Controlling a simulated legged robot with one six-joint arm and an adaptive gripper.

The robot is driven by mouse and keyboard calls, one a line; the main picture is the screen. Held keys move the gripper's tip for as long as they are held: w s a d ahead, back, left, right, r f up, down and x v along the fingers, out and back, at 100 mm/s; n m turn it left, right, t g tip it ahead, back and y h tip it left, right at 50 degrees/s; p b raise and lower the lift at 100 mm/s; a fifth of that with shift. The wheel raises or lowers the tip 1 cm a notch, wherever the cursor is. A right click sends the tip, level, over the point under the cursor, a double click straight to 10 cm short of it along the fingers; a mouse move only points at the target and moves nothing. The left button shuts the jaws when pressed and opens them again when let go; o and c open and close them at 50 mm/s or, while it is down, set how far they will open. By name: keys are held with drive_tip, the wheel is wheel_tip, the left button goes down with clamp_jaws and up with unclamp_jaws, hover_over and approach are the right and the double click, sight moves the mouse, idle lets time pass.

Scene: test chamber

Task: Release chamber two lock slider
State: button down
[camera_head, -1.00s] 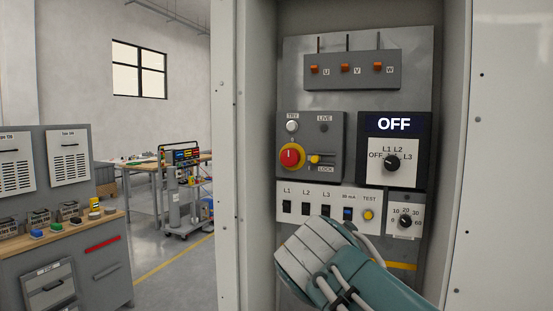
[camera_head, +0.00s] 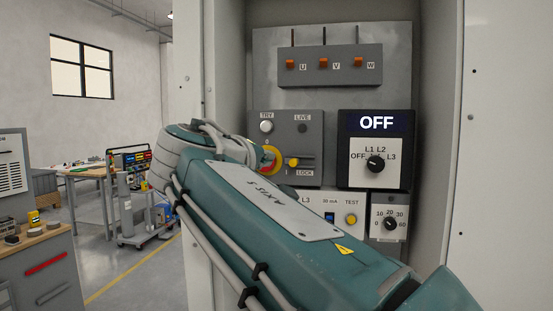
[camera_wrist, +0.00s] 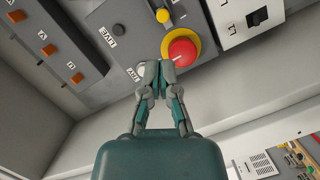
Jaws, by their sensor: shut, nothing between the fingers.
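The lock slider is a small yellow knob (camera_head: 293,163) above the LOCK label on the grey switch plate. It also shows at the top of the wrist view (camera_wrist: 163,15). Beside it is a red rotary knob (camera_wrist: 182,48) on a yellow ring, partly hidden by my arm in the head view. My gripper (camera_wrist: 167,66) is shut and empty, its tips in front of the lower left edge of the red knob in the wrist view. They appear apart from the slider; I cannot tell whether they touch the knob. In the head view my arm hides the gripper.
The OFF display (camera_head: 376,123) and selector (camera_head: 375,163) are right of the plate. Orange U, V, W levers (camera_head: 323,63) sit above. A yellow TEST button (camera_head: 351,219) and dial (camera_head: 390,224) are below. The cabinet's side walls (camera_head: 437,150) flank the panel.

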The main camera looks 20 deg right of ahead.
sight(301, 158)
drive_tip(key=x, duration=0.9)
drive_tip(key=shift+w+a+f, duration=0.1)
drive_tip(key=shift+w, duration=0.25)
drive_tip(key=shift+a, duration=0.5)
drive_tip(key=s+d, duration=0.1)
drive_tip(key=d, duration=0.2)
drive_tip(key=shift+s, duration=0.35)
drive_tip(key=shift+a, duration=0.1)
